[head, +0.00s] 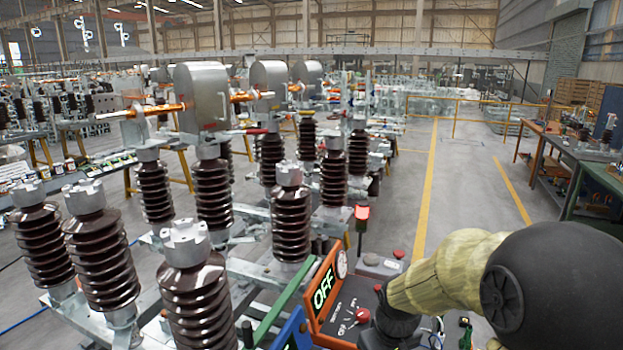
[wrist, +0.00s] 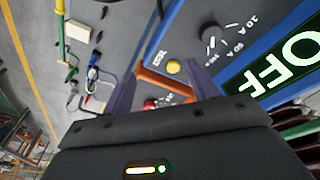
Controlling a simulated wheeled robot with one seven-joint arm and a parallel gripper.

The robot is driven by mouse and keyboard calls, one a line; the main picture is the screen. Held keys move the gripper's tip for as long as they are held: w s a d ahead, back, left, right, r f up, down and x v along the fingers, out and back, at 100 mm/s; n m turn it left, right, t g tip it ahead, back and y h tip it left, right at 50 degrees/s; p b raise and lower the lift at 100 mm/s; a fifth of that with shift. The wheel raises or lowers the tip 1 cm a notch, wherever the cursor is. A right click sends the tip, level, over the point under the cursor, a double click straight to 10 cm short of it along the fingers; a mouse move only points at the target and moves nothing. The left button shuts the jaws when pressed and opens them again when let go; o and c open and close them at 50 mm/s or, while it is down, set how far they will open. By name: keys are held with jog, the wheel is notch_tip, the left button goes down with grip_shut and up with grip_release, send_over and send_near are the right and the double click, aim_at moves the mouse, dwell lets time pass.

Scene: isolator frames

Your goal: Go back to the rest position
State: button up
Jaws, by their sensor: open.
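My gripper (wrist: 164,88) shows in the wrist view with its two purple-grey fingers spread apart and nothing between them. Its fingertips point toward a control panel (wrist: 237,30) with a green-lit "OFF" display (wrist: 300,55). A dark dial (wrist: 212,38), a yellow button (wrist: 173,66) and a red button (wrist: 150,104) lie beyond the fingers; I cannot tell whether any is touched. In the head view my arm (head: 440,280) reaches in from the lower right toward the orange-framed "OFF" display (head: 325,287). My fingers cannot be made out there.
Brown ribbed insulators (head: 100,255) on metal frames fill the left and middle. A lit red lamp (head: 362,212) stands behind the panel. A workbench (head: 575,150) is at the right. The grey aisle floor (head: 470,190) with yellow lines is clear.

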jog(key=s+d+f+m, duration=0.1)
jog(key=s+m, duration=0.3)
jog(key=s, duration=0.6)
jog(key=shift+f, duration=0.1)
jog(key=shift+c, duration=0.2)
